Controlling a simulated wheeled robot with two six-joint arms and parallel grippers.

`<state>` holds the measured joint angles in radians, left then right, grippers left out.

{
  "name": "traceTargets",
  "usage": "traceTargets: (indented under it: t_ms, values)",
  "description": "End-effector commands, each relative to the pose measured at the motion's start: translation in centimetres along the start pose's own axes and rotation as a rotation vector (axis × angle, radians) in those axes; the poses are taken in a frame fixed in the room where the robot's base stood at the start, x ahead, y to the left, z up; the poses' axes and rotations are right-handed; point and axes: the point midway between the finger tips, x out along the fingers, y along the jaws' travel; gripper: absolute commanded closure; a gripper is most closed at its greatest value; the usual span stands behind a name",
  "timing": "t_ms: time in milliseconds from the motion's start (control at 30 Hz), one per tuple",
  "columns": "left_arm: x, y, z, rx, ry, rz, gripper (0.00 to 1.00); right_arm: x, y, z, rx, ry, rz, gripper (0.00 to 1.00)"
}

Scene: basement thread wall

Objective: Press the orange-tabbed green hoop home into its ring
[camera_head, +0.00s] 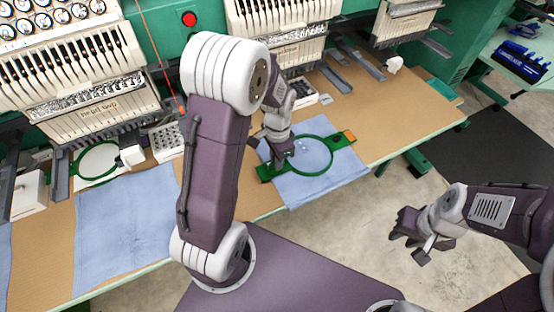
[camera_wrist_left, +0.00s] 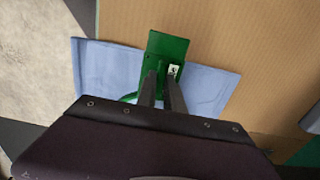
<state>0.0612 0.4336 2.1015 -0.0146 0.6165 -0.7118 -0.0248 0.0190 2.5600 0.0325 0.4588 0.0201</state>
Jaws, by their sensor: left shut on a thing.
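The green hoop (camera_head: 330,163) lies over a light blue cloth (camera_head: 325,188) at the right part of the table, with an orange tab (camera_head: 349,135) at its right end. My left gripper (camera_head: 283,160) is at the hoop's left side, shut on its green end plate. In the left wrist view the fingers (camera_wrist_left: 163,88) are close together over the green plate (camera_wrist_left: 167,46), which bears a small white label. The ring under the hoop cannot be told apart from it. My right gripper (camera_head: 414,242) is empty over the floor at the right, fingers apart.
Embroidery machine heads (camera_head: 95,70) line the back. A second green hoop (camera_head: 97,160) is mounted at the left, near another blue cloth (camera_head: 125,225). A tray of small parts (camera_head: 303,95) sits behind the hoop. Bare tabletop (camera_head: 400,110) lies to its right.

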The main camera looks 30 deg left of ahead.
Motion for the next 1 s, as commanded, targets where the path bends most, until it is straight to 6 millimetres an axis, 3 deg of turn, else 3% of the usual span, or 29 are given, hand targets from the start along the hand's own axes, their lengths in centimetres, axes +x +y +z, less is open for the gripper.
traceTargets:
  t_ms: [833, 867, 933, 1000]
  values:
    - [0.67, -0.01, -0.03, 0.0, 0.001, 0.0, 1.0, 0.36, 0.01, 0.04, 0.0, 0.0, 0.0, 0.7]
    - [0.66, -0.02, -0.03, 0.0, 0.001, -0.001, 0.85, 0.36, 0.01, 0.04, 0.0, 0.0, 0.0, 0.7]
    - [0.66, -0.02, -0.03, 0.0, 0.001, -0.001, 0.66, 0.36, 0.01, 0.04, 0.0, 0.0, 0.0, 0.7]
    - [0.66, -0.02, -0.03, 0.0, 0.001, 0.0, 0.62, 0.36, 0.01, 0.04, 0.0, 0.0, 0.0, 0.7]
